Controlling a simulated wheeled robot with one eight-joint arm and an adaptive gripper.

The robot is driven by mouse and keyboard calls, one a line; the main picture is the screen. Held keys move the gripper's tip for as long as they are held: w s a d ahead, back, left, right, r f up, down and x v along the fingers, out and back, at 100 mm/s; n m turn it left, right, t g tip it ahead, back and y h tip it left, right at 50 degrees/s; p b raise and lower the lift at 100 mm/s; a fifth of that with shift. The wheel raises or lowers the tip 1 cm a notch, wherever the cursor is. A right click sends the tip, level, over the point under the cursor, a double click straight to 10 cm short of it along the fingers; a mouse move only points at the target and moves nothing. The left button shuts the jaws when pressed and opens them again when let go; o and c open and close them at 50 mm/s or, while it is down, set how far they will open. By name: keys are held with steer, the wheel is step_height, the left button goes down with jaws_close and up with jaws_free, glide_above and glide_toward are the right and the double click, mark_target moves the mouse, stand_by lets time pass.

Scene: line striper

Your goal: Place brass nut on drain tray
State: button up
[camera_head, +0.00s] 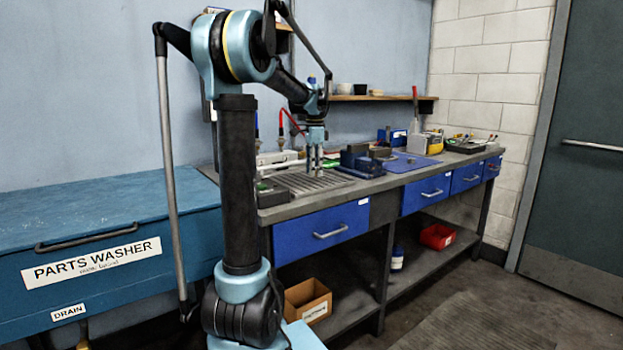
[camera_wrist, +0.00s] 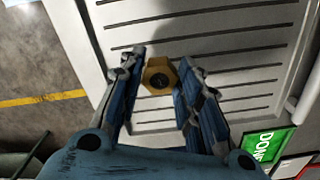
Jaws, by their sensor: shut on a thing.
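The brass nut (camera_wrist: 152,66) is a hexagonal ring with a dark hole, seen between the fingertips of my gripper (camera_wrist: 162,62) in the wrist view. My gripper is shut on it. The drain tray (camera_wrist: 228,48) is pale with dark parallel slots and lies under the nut and fingers. In the head view my gripper (camera_head: 315,166) points down over the slotted drain tray (camera_head: 300,185) on the bench. The nut is too small to make out there. I cannot tell whether the nut touches the tray.
A green DONE label (camera_wrist: 263,144) lies beside the tray. A dark blue vise (camera_head: 358,160) stands right of the tray on the bench, with a blue mat (camera_head: 410,163) beyond. The parts washer (camera_head: 100,240) is at left. A shelf (camera_head: 380,98) hangs behind.

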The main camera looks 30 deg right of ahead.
steer(key=shift+s+f, duration=0.1)
steer(key=shift+f, duration=1.55)
steer(key=shift+f, duration=0.1)
steer(key=o, duration=1.1)
step_height(320, 180, up, 12)
steer(key=shift+r, duration=0.15)
